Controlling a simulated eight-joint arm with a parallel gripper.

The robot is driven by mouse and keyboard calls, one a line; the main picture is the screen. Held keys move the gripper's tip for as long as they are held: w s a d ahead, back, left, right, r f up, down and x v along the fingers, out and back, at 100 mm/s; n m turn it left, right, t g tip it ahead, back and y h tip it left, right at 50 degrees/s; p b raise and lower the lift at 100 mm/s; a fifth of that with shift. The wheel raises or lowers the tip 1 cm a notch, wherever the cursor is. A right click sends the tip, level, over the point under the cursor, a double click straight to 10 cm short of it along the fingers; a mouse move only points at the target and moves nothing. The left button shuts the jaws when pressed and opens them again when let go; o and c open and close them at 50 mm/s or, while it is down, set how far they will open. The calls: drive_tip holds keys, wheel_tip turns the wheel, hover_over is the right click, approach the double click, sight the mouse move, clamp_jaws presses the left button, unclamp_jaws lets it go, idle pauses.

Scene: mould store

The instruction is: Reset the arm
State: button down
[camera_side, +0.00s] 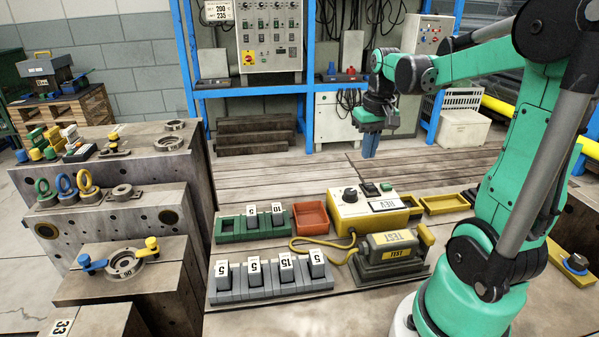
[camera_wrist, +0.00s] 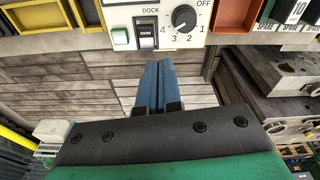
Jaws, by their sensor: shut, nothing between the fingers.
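My gripper (camera_side: 371,143) hangs from the green arm in the side view, over the plank-like table top behind the yellow control box. Its two blue fingers point down and are pressed together with nothing between them. In the wrist view the blue fingers of my gripper (camera_wrist: 152,70) also lie side by side, below the control box panel (camera_wrist: 165,22). The fingers are clear of the objects on the table.
The yellow control box (camera_side: 352,212) stands mid-table, with a grey TEST unit (camera_side: 390,272) in front. A green rack (camera_side: 228,231), an orange tray (camera_side: 311,229) and a grey rack (camera_side: 226,296) stand left of it. Stepped steel blocks (camera_side: 120,210) rise at left. A blue frame (camera_side: 308,90) stands behind.

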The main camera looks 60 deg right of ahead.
drive_tip(key=w+a+n+t, duration=0.1)
drive_tip(key=a+n+t, duration=0.2)
drive_tip(key=a, duration=0.7)
drive_tip(key=w+a+n+t+y, duration=0.1)
drive_tip(key=w+a+n+t, duration=0.1)
drive_tip(key=a, duration=0.9)
drive_tip(key=shift+a+n+t, duration=0.3)
drive_tip(key=shift+n+t, duration=0.3)
drive_tip(key=shift+n, duration=0.5)
